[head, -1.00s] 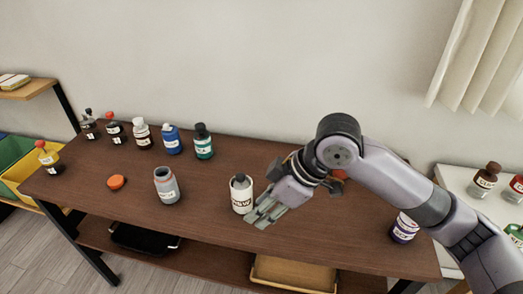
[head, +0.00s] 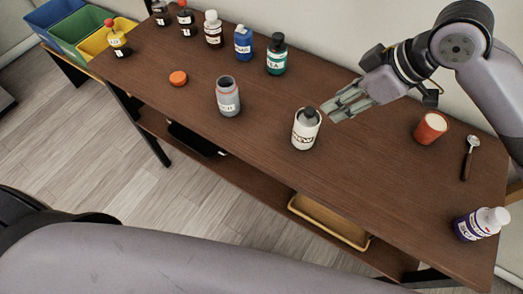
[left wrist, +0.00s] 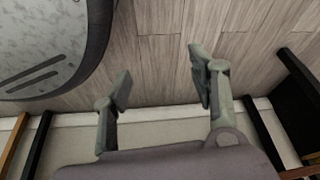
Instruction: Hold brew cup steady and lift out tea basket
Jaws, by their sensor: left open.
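The white brew cup (head: 305,134) stands upright near the front middle of the table in the head view. A dark grey piece, seemingly the tea basket's top (head: 310,112), sticks up from its mouth; the rest is hidden inside. My right gripper (head: 332,108) is just right of and behind the cup, with its fingers pointing left. It appears apart from the cup, and its finger gap is unclear. My left gripper (left wrist: 160,82) is open and empty in the left wrist view, with floor beyond its fingers.
More bottles line the back left. A tan tray (head: 330,222) is on the lower shelf.

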